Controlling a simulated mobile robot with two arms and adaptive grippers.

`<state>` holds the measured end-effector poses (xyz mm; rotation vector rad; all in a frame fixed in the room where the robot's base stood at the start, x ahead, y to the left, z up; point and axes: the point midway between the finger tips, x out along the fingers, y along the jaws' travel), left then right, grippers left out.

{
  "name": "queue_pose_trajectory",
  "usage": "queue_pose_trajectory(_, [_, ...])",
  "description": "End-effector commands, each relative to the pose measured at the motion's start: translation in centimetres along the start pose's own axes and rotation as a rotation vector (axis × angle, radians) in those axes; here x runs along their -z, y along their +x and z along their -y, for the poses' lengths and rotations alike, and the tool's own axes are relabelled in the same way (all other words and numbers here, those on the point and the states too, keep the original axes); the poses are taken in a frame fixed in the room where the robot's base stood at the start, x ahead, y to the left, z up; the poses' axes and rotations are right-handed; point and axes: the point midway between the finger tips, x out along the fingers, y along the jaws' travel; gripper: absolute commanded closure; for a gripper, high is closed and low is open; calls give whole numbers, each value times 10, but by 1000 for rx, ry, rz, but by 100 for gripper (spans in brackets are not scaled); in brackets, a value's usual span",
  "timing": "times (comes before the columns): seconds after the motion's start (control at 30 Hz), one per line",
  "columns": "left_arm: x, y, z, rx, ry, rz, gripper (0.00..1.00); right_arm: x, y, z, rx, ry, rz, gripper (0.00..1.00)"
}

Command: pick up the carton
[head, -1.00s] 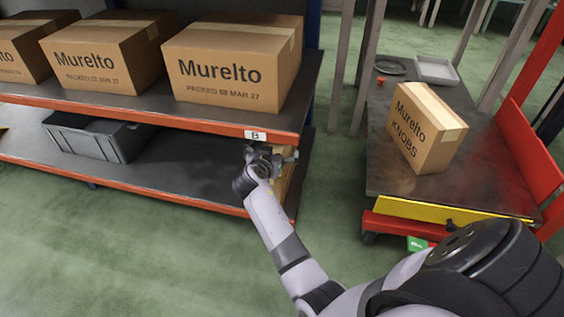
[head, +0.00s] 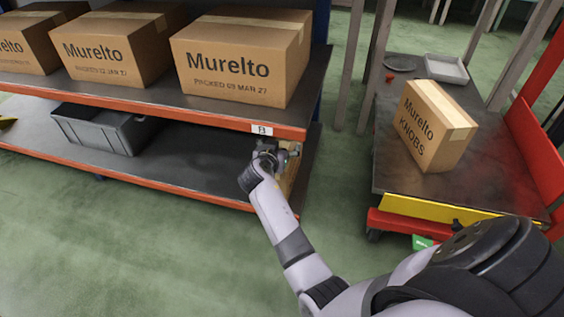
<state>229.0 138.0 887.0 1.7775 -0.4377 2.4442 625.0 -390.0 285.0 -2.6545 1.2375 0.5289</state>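A brown carton (head: 291,178) shows at the right end of the lower shelf, mostly hidden behind my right gripper and the upper shelf's edge. My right gripper (head: 279,156) is at the carton, just below the label on the upper shelf's edge. Its fingers are small and partly hidden, so I cannot tell whether they are open or shut, or whether they touch the carton. Another carton, marked Murelto KNOBS (head: 430,127), stands on the cart at the right, away from the gripper. My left gripper is out of view.
Three large Murelto cartons stand on the upper shelf, the nearest (head: 243,60) above my gripper. A grey crate (head: 100,130) sits on the lower shelf. The cart (head: 400,177) also holds a grey tray (head: 446,68). Clear green floor separates shelf and cart.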

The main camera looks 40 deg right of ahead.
Motion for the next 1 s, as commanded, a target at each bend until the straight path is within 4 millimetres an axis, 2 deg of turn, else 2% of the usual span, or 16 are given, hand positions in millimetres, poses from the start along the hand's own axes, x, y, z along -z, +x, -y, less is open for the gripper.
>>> queue_pose_trajectory(0.07, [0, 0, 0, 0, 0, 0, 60, 0, 0, 0, 0, -1, -1, 53])
queue_pose_trajectory(0.57, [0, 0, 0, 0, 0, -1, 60, 0, 0, 0, 0, -1, -1, 86])
queue_pose_trajectory(1.0, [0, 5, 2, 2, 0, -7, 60, 11, 0, -1, 3, 1, -7, 87])
